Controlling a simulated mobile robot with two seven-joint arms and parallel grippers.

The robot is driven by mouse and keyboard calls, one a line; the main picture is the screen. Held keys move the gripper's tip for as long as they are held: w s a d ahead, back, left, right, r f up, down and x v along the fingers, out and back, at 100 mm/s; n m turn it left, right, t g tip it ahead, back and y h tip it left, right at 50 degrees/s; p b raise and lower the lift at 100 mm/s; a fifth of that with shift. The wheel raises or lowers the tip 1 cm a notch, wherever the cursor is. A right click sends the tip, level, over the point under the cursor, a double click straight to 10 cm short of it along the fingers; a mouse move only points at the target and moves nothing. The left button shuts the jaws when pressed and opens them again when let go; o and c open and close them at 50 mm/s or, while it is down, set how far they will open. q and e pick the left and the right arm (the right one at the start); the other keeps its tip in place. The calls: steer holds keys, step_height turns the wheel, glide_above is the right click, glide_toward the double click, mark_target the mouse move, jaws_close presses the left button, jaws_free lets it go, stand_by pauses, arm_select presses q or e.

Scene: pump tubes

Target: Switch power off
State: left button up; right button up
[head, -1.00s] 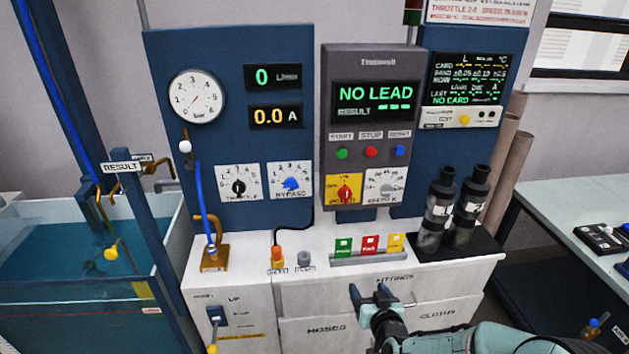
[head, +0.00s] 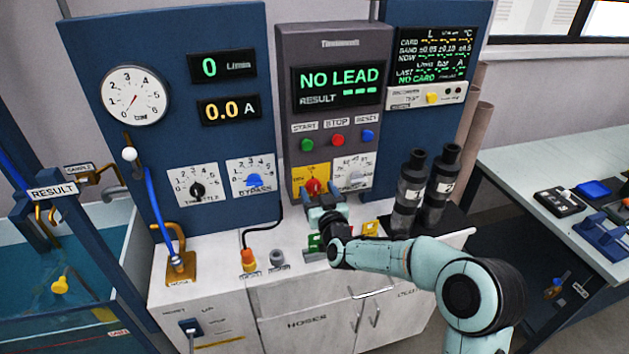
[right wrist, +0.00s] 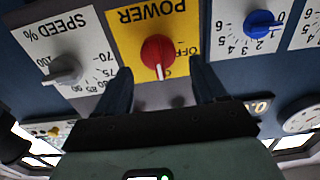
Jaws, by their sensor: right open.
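The power switch is a red rotary knob (head: 313,187) on a yellow plate (head: 300,175), low on the grey control box. In the right wrist view the red knob (right wrist: 157,50) appears upside down. Its white mark points toward the picture's bottom, and an OFF label shows to its right. My right gripper (head: 318,203) is just in front of and below the knob in the head view. In the right wrist view its open fingers (right wrist: 161,70) are either side of the knob's line, with nothing between them. Contact cannot be told. My left gripper is not in view.
The grey speed knob (head: 355,180) is right of the power plate, and the blue bypass knob (head: 254,181) is left. Two dark cylinders (head: 441,178) stand on the bench to the right. The display (head: 340,82) reads NO LEAD.

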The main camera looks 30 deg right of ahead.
mark_target(316, 187)
steer(key=shift+p+x, duration=0.35)
steer(key=shift+x, duration=1.3)
steer(key=c, duration=1.1)
steer(key=shift+o, duration=0.2)
